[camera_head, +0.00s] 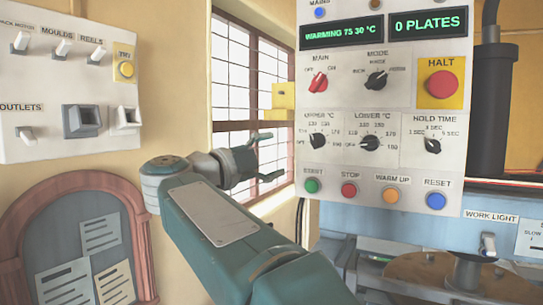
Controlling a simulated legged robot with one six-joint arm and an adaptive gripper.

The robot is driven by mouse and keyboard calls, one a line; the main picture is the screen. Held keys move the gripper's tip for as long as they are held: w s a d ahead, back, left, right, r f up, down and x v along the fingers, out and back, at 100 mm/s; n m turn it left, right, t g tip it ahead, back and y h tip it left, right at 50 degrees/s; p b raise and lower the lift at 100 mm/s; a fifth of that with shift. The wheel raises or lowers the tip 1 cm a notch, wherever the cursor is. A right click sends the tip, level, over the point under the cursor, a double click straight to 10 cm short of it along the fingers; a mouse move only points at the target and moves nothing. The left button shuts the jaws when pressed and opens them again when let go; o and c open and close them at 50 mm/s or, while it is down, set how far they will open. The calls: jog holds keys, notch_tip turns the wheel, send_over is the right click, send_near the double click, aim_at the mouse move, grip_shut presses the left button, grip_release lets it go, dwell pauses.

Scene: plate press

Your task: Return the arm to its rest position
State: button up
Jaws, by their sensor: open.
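My arm reaches up from the bottom of the view, and my gripper (268,158) is at its end near the middle, in front of the window. The gripper's dark fingers point right, toward the left edge of the control panel (395,190). The fingers look apart and hold nothing that I can see. I cannot tell whether the gripper touches the panel. The panel's display (341,33) reads "WARMING 75 30 °C", and a second display (428,23) reads "0 PLATES". The red main switch (318,82) is tilted.
A switch box (65,90) hangs on the left wall above a wooden-framed notice board (80,240). A yellow block (283,101) juts from the panel's left side. A red HALT button (442,85) and several knobs face me. Press machinery (440,270) stands lower right.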

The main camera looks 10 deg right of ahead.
jog(key=s+d+f+n+g+y, duration=0.2)
jog(key=s+f+n+y, duration=0.3)
jog(key=s+f+n, duration=0.3)
jog(key=s+d+f+n+g+y, duration=0.1)
jog(key=s+d+f+n+y, duration=0.3)
jog(key=f, duration=1.2)
jog(key=s+d+f+n+g+y, duration=0.2)
jog(key=s+d+f+n+y, duration=0.2)
jog(key=s+f+n, duration=0.9)
jog(key=s+y, duration=0.1)
jog(key=y, duration=0.1)
jog(key=shift+s+g+y, duration=0.2)
jog(key=shift+g+y, duration=0.1)
jog(key=shift+y, duration=0.1)
jog(key=shift+a, duration=0.1)
